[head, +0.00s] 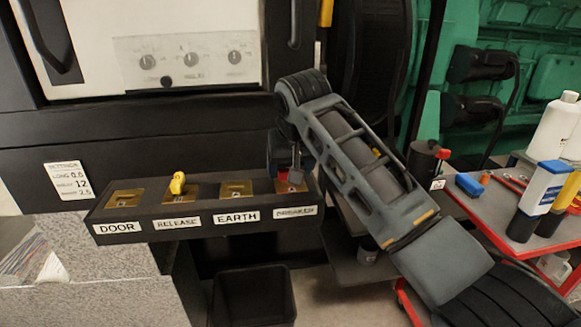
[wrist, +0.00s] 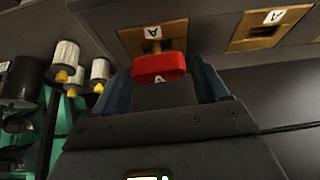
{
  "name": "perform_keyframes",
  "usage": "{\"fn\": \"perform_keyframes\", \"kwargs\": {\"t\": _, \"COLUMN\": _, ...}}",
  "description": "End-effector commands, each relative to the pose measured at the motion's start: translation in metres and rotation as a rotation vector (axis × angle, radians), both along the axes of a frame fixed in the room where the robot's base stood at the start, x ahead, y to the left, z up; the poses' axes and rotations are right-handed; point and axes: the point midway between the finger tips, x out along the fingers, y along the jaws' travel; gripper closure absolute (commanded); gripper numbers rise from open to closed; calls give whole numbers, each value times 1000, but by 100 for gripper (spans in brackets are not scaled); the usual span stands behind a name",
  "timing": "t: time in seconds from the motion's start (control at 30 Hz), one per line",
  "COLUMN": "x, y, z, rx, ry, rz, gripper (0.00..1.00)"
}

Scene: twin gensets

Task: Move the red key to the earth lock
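The red key (head: 282,176) is at the breaker lock (head: 291,186), the rightmost on the black lock box. In the wrist view the red key (wrist: 158,67) has its shank at the slot of a brass plate (wrist: 130,38). A neighbouring empty plate (wrist: 268,27) shows in the wrist view.
A yellow key (head: 177,183) stands in the release lock, left of the earth lock. The door lock (head: 125,197) is empty. A red-edged cart (head: 500,215) with bottles stands at right. A black bin (head: 253,297) is below the box.

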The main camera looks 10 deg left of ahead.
Motion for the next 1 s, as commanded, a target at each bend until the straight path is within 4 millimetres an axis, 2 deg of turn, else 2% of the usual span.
{"fn": "perform_keyframes", "kwargs": {"t": 0.03, "x": 0, "y": 0, "z": 0, "rx": 0, "ry": 0, "rz": 0, "gripper": 32}}
{"fn": "perform_keyframes", "kwargs": {"t": 0.47, "x": 0, "y": 0, "z": 0, "rx": 0, "ry": 0, "rz": 0, "gripper": 72}}
{"fn": "perform_keyframes", "kwargs": {"t": 1.0, "x": 0, "y": 0, "z": 22, "rx": 0, "ry": 0, "rz": 0, "gripper": 72}}
